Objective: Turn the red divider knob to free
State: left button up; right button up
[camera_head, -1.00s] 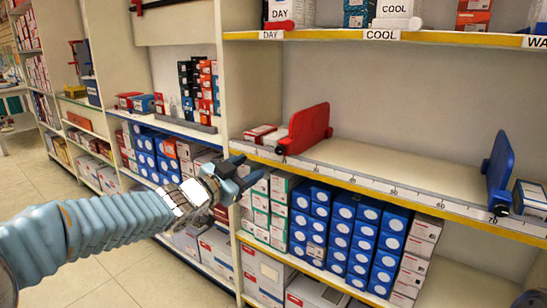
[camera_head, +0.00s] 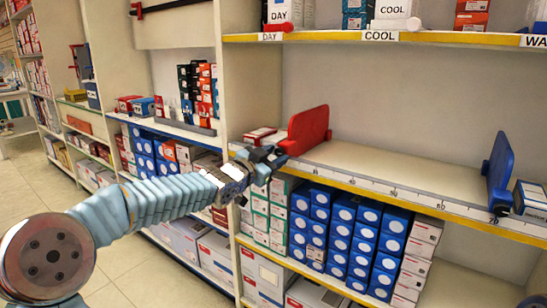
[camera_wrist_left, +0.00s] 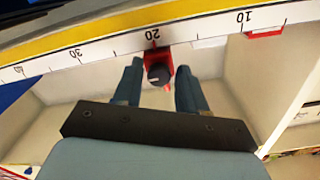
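The red divider (camera_head: 306,130) stands upright on the middle shelf, near its left end. Its dark knob (camera_wrist_left: 158,74) shows in the left wrist view at the shelf's front edge, just below the 20 mark, with a pale line on its face. My left gripper (camera_head: 274,156) is at the shelf edge by the divider's foot and hides the knob in the head view. In the wrist view its two fingers (camera_wrist_left: 157,84) are open, one on each side of the knob, with a gap on both sides. My right gripper does not show.
A blue divider (camera_head: 498,172) stands farther right on the same shelf, with bare shelf between. Red and white boxes (camera_head: 258,135) lie left of the red divider. A ruler strip (camera_head: 400,190) runs along the front edge.

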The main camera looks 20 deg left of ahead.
pick_arm(q)
grip_shut()
jog(key=n+p, duration=0.2)
jog(key=n, duration=0.1)
jog(key=shift+d+n+p, duration=0.1)
jog(key=shift+n+p, duration=0.2)
jog(key=shift+n, duration=0.1)
jog(key=n+p, duration=0.1)
jog(key=n, duration=0.3)
jog(key=shift+n+p, duration=0.3)
jog(key=shift+p, duration=0.05)
jog(key=n, duration=0.4)
jog(key=shift+s+d+n+p, duration=0.1)
jog(key=shift+d+n+p, duration=0.05)
jog(key=shift+n+p, duration=0.2)
jog(key=n, duration=0.4)
jog(key=shift+n+b, duration=0.3)
jog(key=shift+n, duration=0.05)
